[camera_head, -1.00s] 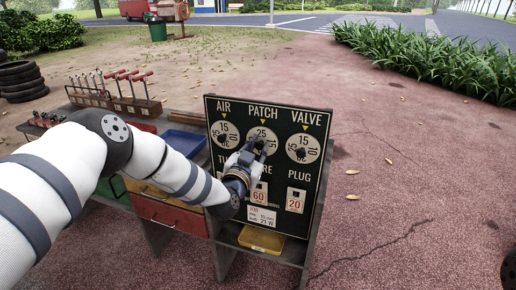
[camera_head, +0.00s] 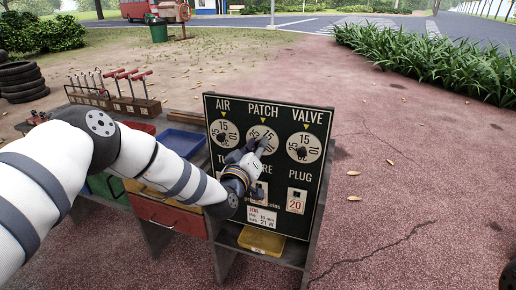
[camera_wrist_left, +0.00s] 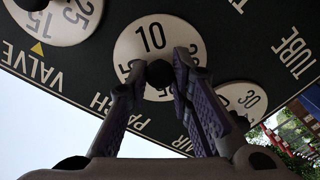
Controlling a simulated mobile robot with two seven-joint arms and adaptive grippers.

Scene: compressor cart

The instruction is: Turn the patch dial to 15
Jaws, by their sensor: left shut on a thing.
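The patch dial (camera_head: 262,132) is a round white dial, the middle one of three on the upright black board (camera_head: 318,115), below a yellow arrow mark. My left gripper (camera_head: 259,148) is in front of its lower half. In the left wrist view the patch dial (camera_wrist_left: 128,43) shows a clear 10 on the side away from PATCH. My left gripper (camera_wrist_left: 158,80) is shut on the dial's dark knob (camera_wrist_left: 160,72), its fingers on either side. The other numbers are partly hidden by the fingers. The number under the arrow is too small to read surely.
The air dial (camera_head: 225,126) and the valve dial (camera_head: 304,138) flank the patch dial closely. Below are a PLUG counter (camera_head: 296,200) and a yellow tray (camera_head: 261,241). A blue tray (camera_head: 183,141) and a lever rack (camera_head: 135,106) stand left. Ground right of the board is clear.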

